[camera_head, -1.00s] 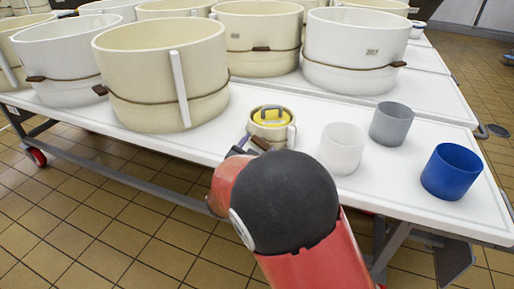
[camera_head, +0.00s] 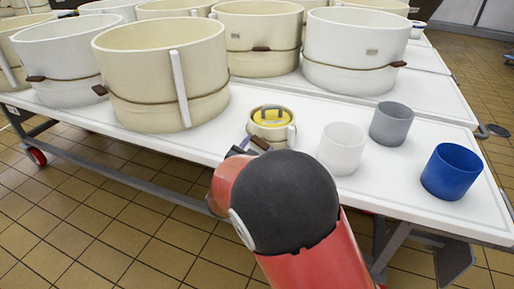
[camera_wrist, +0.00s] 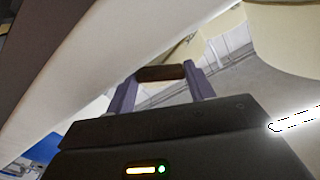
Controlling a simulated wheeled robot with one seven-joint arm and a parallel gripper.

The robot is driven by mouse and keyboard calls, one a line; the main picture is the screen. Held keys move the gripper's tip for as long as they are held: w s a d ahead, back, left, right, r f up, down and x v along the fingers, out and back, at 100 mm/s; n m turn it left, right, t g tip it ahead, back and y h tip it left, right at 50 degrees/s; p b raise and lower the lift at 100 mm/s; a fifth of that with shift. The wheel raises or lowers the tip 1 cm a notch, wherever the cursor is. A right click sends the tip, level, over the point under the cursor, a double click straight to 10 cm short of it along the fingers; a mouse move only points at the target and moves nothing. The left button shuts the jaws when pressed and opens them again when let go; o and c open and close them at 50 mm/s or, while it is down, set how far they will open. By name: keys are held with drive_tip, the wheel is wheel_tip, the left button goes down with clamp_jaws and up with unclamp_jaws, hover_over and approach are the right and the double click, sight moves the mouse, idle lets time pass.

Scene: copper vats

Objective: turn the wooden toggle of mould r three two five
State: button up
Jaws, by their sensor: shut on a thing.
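A small cream mould (camera_head: 269,134) with a yellow lid and a grey handle stands near the front edge of the white table. Its label is not readable. A brown wooden toggle (camera_head: 261,143) shows at its near side. My gripper (camera_wrist: 160,76) has purple fingers at the toggle's two ends and is shut on the toggle, which also shows in the wrist view (camera_wrist: 162,73). In the head view my arm hides most of the gripper.
Large cream and white moulds (camera_head: 165,80) with cords and toggles stand behind and left. A white cup (camera_head: 341,150), a grey cup (camera_head: 391,124) and a blue cup (camera_head: 451,172) stand to the right. The white table (camera_head: 420,205) is bare around them.

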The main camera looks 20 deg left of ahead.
idle(0.4)
drive_tip(key=o, duration=1)
drive_tip(key=shift+s, duration=0.1)
drive_tip(key=s, duration=0.7)
drive_tip(key=shift+s+a, duration=0.3)
